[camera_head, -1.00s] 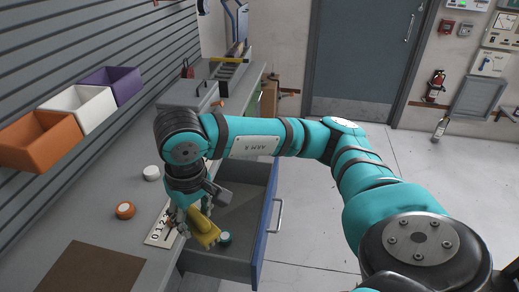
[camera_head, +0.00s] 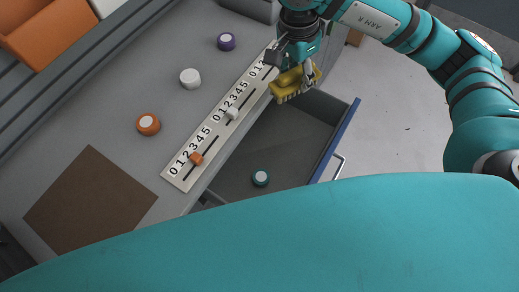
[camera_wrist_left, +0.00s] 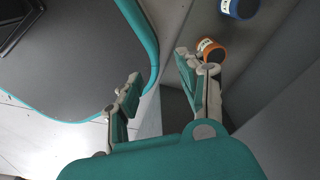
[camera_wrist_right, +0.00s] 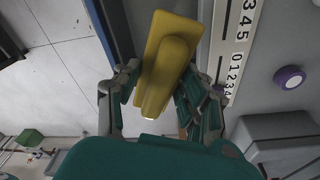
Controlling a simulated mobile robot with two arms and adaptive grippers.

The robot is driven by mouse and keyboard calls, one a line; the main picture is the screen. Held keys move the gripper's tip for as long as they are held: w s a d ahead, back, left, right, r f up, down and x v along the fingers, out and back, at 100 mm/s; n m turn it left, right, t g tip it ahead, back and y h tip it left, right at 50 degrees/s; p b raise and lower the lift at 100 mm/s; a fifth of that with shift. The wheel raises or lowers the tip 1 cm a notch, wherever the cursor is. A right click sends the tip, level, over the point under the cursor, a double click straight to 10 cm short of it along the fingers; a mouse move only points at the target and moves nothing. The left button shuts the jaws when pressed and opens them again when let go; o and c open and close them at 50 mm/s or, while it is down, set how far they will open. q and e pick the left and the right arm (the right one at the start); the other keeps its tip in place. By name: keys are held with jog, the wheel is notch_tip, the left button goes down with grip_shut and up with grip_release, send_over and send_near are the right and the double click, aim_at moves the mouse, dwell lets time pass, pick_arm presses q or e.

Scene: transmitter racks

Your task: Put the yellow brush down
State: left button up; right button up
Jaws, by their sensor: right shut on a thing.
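The yellow brush (camera_head: 291,84) is held in my right gripper (camera_head: 299,72), above the far end of the open drawer and beside the slider panel's edge. In the right wrist view the brush (camera_wrist_right: 167,62) lies between the two fingers of my right gripper (camera_wrist_right: 157,92), which are shut on it. It hangs clear of the surface as far as I can see. My left gripper (camera_wrist_left: 160,92) shows only in the left wrist view. Its fingers are apart with nothing between them, and one tip is close to an orange jar (camera_wrist_left: 210,50).
The grey worktop holds a slider panel (camera_head: 184,174), orange (camera_head: 148,124), white (camera_head: 190,78) and purple (camera_head: 226,41) jars, and a brown mat (camera_head: 88,205). Bare floor lies right of the drawer.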

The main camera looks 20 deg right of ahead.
aim_at(295, 85)
notch_tip(295, 85, down, 4)
jog(key=m, duration=0.2)
jog(key=m+b, duration=0.1)
jog(key=m, duration=0.1)
jog(key=m+b, duration=0.1)
jog(key=shift+r+m+g, duration=0.25)
jog(key=shift+m+g, duration=0.05)
jog(key=shift+m, duration=0.1)
jog(key=f+m+b, duration=0.3)
jog(key=f+m, duration=0.4)
jog(key=m, duration=0.1)
jog(key=d+f+m+y+b, duration=0.1)
jog(key=f+m+b, duration=0.2)
jog(key=f+m, duration=0.4)
jog(key=d+f+m+y+b, duration=0.1)
jog(key=f+m+b, duration=0.2)
jog(key=f+m, duration=0.4)
jog(key=shift+w+d+f+m+g, duration=0.1)
jog(key=shift+w+f+m+g, duration=0.1)
jog(key=shift+m, duration=0.65)
jog(key=shift+w+d+f+m+g, duration=0.1)
jog(key=shift+w+f+m+g, duration=0.1)
jog(key=shift+m, duration=0.65)
jog(key=shift+f, duration=2.3)
pick_arm(q)
notch_tip(295, 85, down, 12)
jog(key=s, duration=0.1)
jog(key=shift+s+a, duration=0.15)
jog(key=shift+a, duration=0.15)
jog(key=shift+f, duration=0.1)
